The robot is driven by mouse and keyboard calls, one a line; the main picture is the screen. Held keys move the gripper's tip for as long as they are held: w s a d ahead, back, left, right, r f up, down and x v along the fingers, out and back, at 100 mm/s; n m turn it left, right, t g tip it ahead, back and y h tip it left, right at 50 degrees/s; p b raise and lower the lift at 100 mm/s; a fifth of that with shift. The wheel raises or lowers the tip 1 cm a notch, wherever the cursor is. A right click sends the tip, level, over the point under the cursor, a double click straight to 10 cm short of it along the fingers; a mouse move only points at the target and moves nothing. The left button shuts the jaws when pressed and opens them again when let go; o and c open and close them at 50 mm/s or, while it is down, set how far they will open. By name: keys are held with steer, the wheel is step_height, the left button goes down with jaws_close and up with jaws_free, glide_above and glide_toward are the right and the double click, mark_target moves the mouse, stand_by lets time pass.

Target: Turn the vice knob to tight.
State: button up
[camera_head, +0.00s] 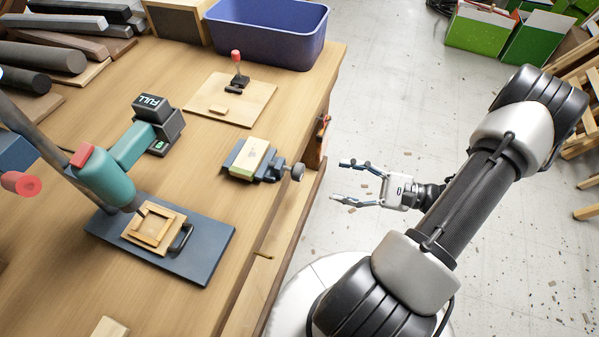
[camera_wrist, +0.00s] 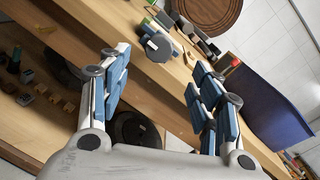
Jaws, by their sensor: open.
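The vice (camera_head: 236,161) is a small blue-grey clamp on the workbench with a pale yellow block (camera_head: 254,153) between its jaws. Its dark grey round knob (camera_head: 297,172) sticks out on the right, near the bench edge. My gripper (camera_head: 340,181) is open and empty, off the bench's right side, with its fingers pointing left at the knob and a gap between them. In the wrist view the knob (camera_wrist: 158,47) shows as a grey disc with a white mark, ahead of the gap between my blue-padded fingers (camera_wrist: 159,66). Most of the vice body is hard to make out there.
A blue bin (camera_head: 268,35) stands at the back of the bench. A board with a red-topped lever (camera_head: 237,75) lies in front of it. A teal press (camera_head: 105,180) with a dark base is at left. The bench edge (camera_head: 290,225) lies below and left of my gripper.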

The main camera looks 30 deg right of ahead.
mark_target(302, 173)
steer(key=b+x, duration=0.2)
steer(key=x, duration=0.9)
steer(key=shift+w+a, duration=0.25)
steer(key=shift+c, duration=0.2)
steer(key=c, duration=1)
